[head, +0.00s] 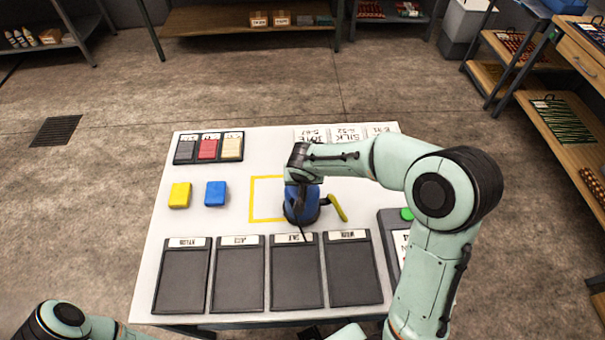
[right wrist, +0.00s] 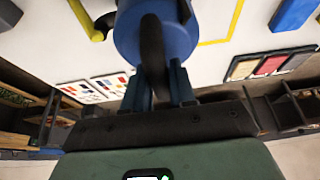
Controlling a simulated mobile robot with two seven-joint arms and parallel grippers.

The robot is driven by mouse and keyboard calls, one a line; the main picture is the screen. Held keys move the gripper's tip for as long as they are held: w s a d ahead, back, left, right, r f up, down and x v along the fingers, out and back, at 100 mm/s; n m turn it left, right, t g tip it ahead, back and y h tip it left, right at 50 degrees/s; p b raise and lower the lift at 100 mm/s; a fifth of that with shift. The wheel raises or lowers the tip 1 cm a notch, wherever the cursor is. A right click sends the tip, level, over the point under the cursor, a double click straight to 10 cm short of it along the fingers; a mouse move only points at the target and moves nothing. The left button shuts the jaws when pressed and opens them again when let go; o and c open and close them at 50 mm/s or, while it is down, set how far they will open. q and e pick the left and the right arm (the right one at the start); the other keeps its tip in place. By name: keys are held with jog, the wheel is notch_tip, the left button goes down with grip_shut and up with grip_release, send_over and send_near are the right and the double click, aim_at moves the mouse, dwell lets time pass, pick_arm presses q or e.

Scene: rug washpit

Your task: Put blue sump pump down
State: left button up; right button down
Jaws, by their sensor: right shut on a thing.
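The blue sump pump (head: 302,211) is at the right part of a yellow outlined square (head: 252,198) on the white table (head: 232,270). It looks upright, with a yellow-green outlet (head: 337,207) sticking out to the right. My right gripper (head: 300,183) is shut on the pump from above. My left gripper is not clearly seen; only parts of the left arm show along the bottom edge.
A yellow block (head: 180,195) and a blue block (head: 215,193) lie left of the square. Several dark labelled trays (head: 238,278) line the front. A tray of coloured samples (head: 208,148) is at the back left. A box with a green button (head: 407,214) stands right.

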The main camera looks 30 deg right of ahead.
jog(key=shift+r, duration=0.1)
jog(key=c, duration=0.9)
grip_release()
